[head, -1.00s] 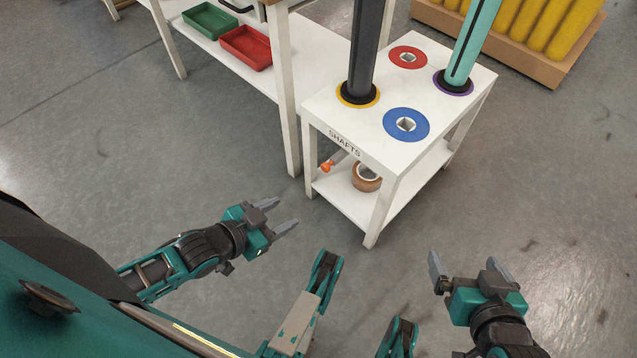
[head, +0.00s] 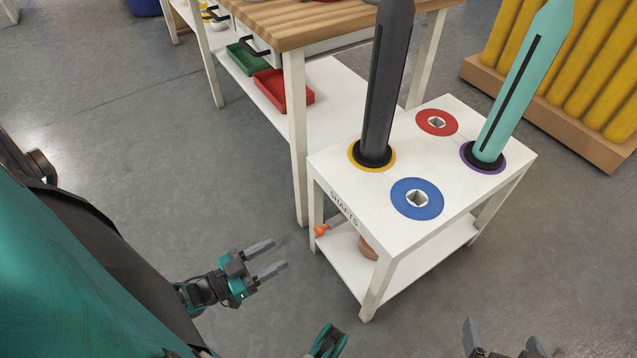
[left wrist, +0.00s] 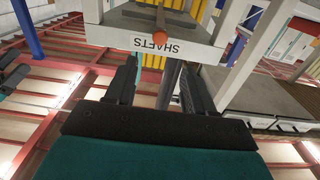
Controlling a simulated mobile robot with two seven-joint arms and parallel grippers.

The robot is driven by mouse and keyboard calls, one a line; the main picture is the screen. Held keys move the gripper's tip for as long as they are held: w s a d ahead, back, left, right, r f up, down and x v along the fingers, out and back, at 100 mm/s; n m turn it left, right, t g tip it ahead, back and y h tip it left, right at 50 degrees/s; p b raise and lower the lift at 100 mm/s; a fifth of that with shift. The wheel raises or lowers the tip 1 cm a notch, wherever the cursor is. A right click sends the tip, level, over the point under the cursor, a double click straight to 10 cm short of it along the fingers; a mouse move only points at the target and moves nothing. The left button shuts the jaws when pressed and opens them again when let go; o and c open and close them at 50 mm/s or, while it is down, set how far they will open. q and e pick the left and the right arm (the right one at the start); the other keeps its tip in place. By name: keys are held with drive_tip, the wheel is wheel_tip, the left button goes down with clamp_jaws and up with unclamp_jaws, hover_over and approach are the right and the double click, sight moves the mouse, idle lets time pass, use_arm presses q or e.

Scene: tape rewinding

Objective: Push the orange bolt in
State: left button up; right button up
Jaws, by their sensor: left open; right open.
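The orange bolt (head: 321,230) pokes out at the left side of the white shafts stand (head: 409,256), just above its lower shelf. In the left wrist view the orange bolt head (left wrist: 163,71) is ahead, in front of the stand's edge. My left gripper (head: 277,256) is open and empty, to the left of the bolt and lower in the picture, apart from it. Its fingers (left wrist: 160,85) frame the bolt in the left wrist view without touching it. My right gripper (head: 500,335) is open at the bottom edge, partly cut off.
The stand's top carries a dark shaft (head: 383,90) and a teal shaft (head: 520,85), with blue (head: 417,212) and red (head: 437,131) rings. A wooden-topped table (head: 300,25) holds red (head: 285,97) and green (head: 246,60) trays on its shelf. Floor left of the stand is clear.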

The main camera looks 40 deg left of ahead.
sight(316, 232)
use_arm(q)
drive_tip(key=b+x, duration=0.1)
drive_tip(key=x, duration=1)
drive_tip(key=shift+w+d, duration=0.15)
drive_tip(key=shift+w, duration=0.1)
clamp_jaws()
